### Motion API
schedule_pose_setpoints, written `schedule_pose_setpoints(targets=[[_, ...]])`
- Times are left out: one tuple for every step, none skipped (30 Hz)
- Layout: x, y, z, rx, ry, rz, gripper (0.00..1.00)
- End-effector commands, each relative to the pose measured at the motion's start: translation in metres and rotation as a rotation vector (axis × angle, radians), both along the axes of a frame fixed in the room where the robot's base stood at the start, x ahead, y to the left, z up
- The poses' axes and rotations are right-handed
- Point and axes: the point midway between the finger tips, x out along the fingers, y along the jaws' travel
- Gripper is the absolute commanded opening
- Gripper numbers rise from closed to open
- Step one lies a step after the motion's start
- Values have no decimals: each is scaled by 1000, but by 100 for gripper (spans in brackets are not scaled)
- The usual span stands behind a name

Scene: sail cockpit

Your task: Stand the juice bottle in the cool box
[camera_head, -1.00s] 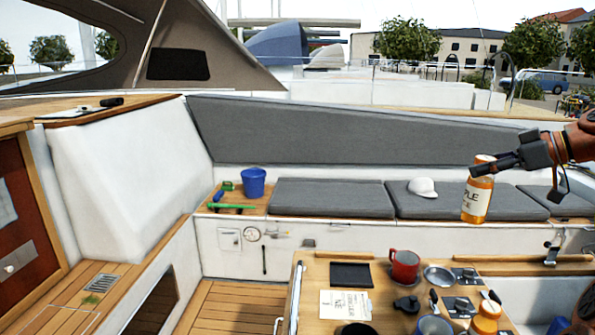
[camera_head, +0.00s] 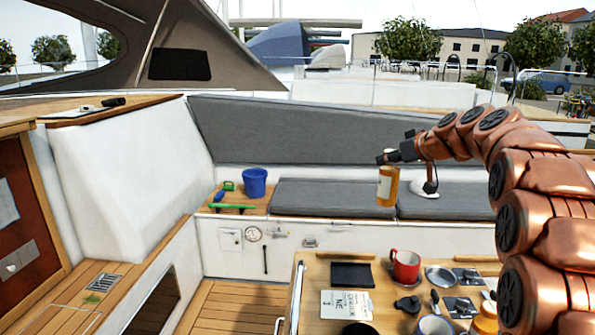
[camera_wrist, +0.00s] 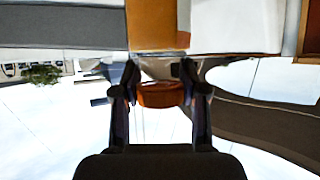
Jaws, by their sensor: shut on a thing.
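The juice bottle (camera_head: 388,188) is orange with a pale label and hangs roughly upright in the air, in front of the grey bench cushions. My gripper (camera_head: 387,158) is shut on its top end. In the wrist view, my two dark fingers (camera_wrist: 160,92) close around an orange, rounded part of the bottle (camera_wrist: 160,97). I cannot make out the cool box in either current view; my copper arm covers much of the right side.
The cockpit table (camera_head: 312,278) holds a red mug (camera_head: 405,266), a metal bowl (camera_head: 440,276), a booklet (camera_head: 347,304) and other small items. The deck (camera_head: 235,308) left of the table is clear.

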Motion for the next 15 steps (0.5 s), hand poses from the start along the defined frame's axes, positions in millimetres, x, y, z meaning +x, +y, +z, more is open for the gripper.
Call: schedule_pose_setpoints(targets=[[2, 9, -8, -2, 4, -24, 0], [3, 14, -11, -3, 2, -41, 0], [4, 19, -16, -2, 2, -62, 0], [5, 23, -21, -2, 2, -81, 0], [6, 27, -25, -3, 3, -97, 0], [7, 31, -31, -4, 1, -120, 0], [7, 34, -36, -3, 2, -138, 0], [7, 38, -43, -2, 6, -154, 0], [7, 42, -48, -4, 3, -179, 0], [7, 46, -53, -2, 3, -196, 0], [6, 48, -58, -3, 4, -213, 0], [5, 52, -65, -4, 3, -238, 0], [3, 55, -70, -4, 2, -254, 0], [2, 58, -74, -4, 0, -273, 0], [0, 61, -82, -3, 2, -298, 0]])
